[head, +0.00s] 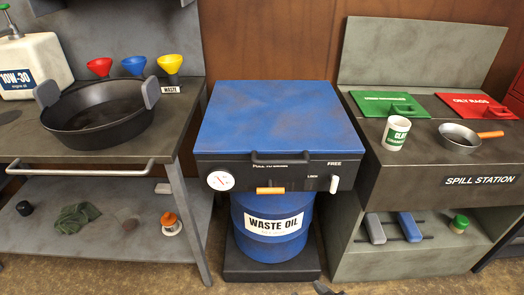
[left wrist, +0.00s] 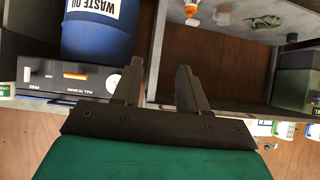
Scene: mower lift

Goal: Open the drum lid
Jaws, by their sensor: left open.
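The blue drum lid (head: 275,115) lies flat and closed over the drum in the head view. Its black front panel (head: 300,178) carries a dark bar handle (head: 280,159), a round white gauge (head: 220,180), an orange lever (head: 270,190) and a white latch (head: 334,184) below the words FREE and LOCK. The blue WASTE OIL drum (head: 272,248) stands beneath. In the left wrist view, picture upside down, the drum (left wrist: 85,40) and panel (left wrist: 40,76) show at left. My left gripper (left wrist: 156,88) is open and empty, apart from the panel. My right gripper is not in view.
A left bench (head: 120,148) with a rail (head: 80,167) holds a black pan (head: 97,112), funnels and an oil jug (head: 33,65). The right spill station (head: 435,180) holds green (head: 385,103) and red (head: 475,105) lids, a mug (head: 396,133) and a small pan (head: 460,135). The lid top is clear.

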